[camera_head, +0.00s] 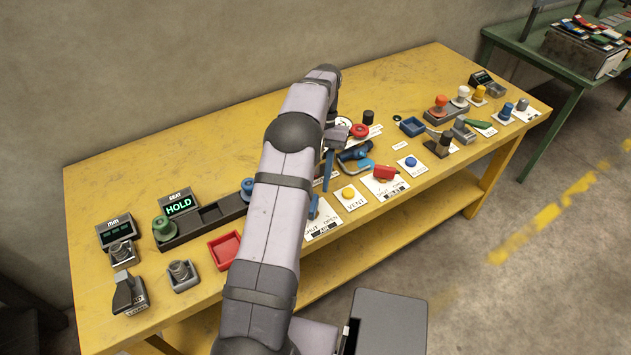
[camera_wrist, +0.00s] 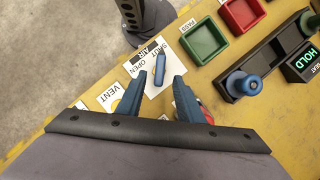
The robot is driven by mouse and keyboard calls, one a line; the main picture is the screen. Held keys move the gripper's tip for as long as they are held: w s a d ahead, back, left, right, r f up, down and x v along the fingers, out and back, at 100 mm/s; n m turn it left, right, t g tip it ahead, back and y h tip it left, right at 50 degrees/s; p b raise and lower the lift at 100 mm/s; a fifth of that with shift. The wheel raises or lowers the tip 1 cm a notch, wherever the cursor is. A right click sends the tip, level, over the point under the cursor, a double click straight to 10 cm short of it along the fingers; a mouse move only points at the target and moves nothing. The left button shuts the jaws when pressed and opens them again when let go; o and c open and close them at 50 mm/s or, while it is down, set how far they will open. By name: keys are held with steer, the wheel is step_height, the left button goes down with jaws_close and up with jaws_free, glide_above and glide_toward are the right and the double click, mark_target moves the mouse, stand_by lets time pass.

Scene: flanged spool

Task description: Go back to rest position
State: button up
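My gripper (camera_head: 328,178) is over the middle of the yellow bench, its blue fingers pointing down. In the wrist view my gripper (camera_wrist: 162,77) has its two blue fingers apart, with nothing seen held between them. A blue lever handle on the AIR card (camera_wrist: 138,66) shows beyond and between the fingertips; I cannot tell the height between them. A blue flanged spool (camera_wrist: 245,86) sits at the black rack (camera_wrist: 268,64), apart from the gripper. The blue spool also shows in the head view (camera_head: 248,188), partly behind my arm. A green spool (camera_head: 163,229) stands at the rack's left end.
The HOLD display (camera_head: 179,204) stands behind the rack. A red tray (camera_head: 225,250) is left of my arm; a green tray (camera_wrist: 203,42) shows in the wrist view. The back left bench is bare.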

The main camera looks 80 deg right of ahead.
steer(key=w+a+r+n+g+h, duration=0.15)
steer(key=w+a, duration=0.25)
steer(key=w, duration=0.4)
steer(key=w+a+r+n, duration=0.1)
steer(key=w+a+n, duration=0.2)
steer(key=w, duration=0.4)
steer(key=w+a+r+n+h, duration=0.1)
steer(key=w+a+n, duration=0.3)
steer(key=w+a, duration=0.7)
steer(key=a+n+h, duration=0.1)
steer(key=a+n, duration=0.4)
steer(key=a, duration=1.1)
steer(key=s+a+f+n+t, duration=0.1)
steer(key=s+a+n, duration=0.3)
steer(key=a, duration=0.9)
steer(key=s+f+h, duration=0.1)
steer(key=s, duration=0.1)
steer(key=shift+s+f+n, duration=0.15)
steer(key=shift+s+n, duration=0.2)
steer(key=shift+s, duration=0.05)
